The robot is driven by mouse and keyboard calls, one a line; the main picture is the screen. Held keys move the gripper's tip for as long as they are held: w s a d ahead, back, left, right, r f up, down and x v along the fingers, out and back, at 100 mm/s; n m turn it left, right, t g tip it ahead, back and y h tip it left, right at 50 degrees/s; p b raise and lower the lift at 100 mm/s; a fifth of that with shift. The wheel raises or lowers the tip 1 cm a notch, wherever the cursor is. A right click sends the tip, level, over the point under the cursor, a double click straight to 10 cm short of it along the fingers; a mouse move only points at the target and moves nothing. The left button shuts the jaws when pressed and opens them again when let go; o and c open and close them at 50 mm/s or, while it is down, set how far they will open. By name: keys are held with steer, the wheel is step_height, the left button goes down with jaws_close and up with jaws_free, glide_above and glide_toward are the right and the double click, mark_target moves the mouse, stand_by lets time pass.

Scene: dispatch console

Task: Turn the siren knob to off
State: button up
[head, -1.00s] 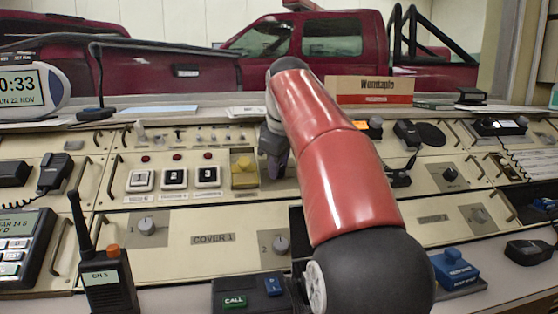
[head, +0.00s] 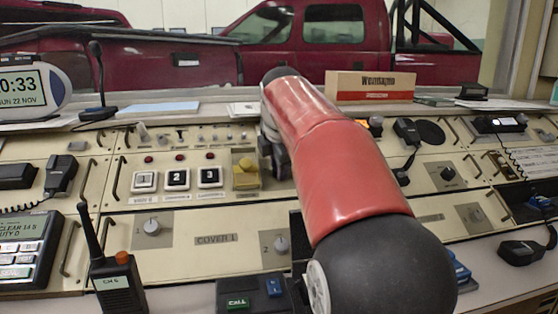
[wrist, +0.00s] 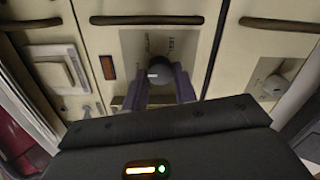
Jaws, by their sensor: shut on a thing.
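In the head view my gripper (head: 274,160) is at the console panel, just right of a yellow block. There my red arm hides the knob and most of the fingers. I cannot read the knob's setting.
The yellow block (head: 246,174) and several white square buttons (head: 177,178) lie left of my gripper. Another knob (wrist: 274,85) is at the right in the wrist view. A handheld radio (head: 117,284) and a green CALL key (head: 237,303) stand in front.

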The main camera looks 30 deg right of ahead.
steer(key=n+p, duration=0.1)
steer(key=n, duration=0.4)
steer(key=shift+s+a+n, duration=0.1)
steer(key=shift+n, duration=0.2)
steer(key=n, duration=0.5)
steer(key=shift+s+f+n+t, duration=0.1)
steer(key=shift+f+n+t, duration=0.05)
steer(key=shift+n+t, duration=0.15)
steer(key=o, duration=1)
steer(key=v, duration=0.7)
steer(key=shift+s+a+r, duration=0.1)
steer(key=shift+s+r, duration=0.15)
steer(key=shift+r, duration=0.05)
